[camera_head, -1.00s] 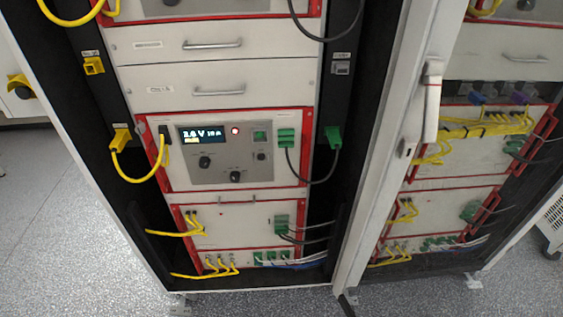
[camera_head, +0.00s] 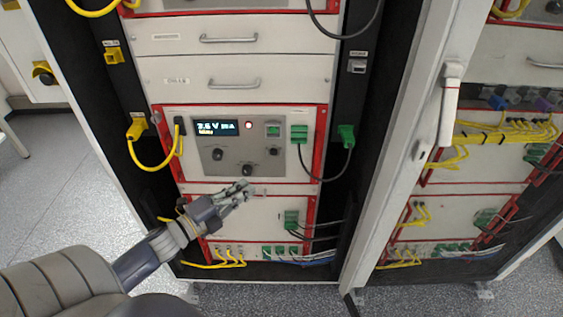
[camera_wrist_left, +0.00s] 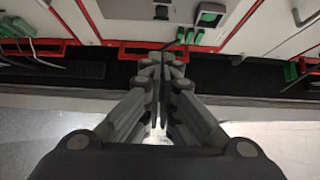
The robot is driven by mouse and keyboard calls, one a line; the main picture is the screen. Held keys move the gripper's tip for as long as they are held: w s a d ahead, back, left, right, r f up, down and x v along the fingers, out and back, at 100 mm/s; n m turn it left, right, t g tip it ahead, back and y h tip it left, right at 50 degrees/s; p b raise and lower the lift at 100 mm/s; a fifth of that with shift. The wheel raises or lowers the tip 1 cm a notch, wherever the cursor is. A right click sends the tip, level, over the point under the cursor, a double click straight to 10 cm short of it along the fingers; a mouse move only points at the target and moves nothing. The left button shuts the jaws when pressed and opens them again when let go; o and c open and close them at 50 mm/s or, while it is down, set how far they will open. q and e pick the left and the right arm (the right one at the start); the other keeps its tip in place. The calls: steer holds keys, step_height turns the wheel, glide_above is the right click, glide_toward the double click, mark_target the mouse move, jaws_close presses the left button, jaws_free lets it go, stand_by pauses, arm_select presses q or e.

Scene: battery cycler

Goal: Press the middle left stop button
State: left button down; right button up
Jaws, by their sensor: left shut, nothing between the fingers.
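The panel with the lit display (camera_head: 217,127) is in the left cabinet. A small red round button (camera_head: 249,125) sits just right of the display, with a green square switch (camera_head: 273,129) beside it. My left gripper (camera_head: 246,188) is in front of the panel's lower part, below the black knobs and below the red button, apart from the button in the picture. Its fingers are shut and empty. In the left wrist view the closed fingers (camera_wrist_left: 160,62) point toward the cabinet front, and the red button cannot be made out there. My right gripper is not in view.
Yellow cables (camera_head: 150,166) loop at the panel's left. Black cables run from green plugs (camera_head: 346,134) at its right. Drawers with metal handles (camera_head: 229,39) are above. A white open door edge (camera_head: 407,130) stands at the right. Grey floor is free at lower left.

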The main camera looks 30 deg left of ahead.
arm_select(q)
steer(key=p, duration=0.1)
glide_toward(274, 152)
steer(key=w+d, duration=0.2)
steer(key=d, duration=0.4)
steer(key=w+a, duration=0.1)
steer(key=w, duration=0.1)
steer(key=w+a+p, duration=0.1)
steer(key=w, duration=0.1)
steer(key=shift+a+f, duration=0.1)
steer(key=shift+f, duration=0.1)
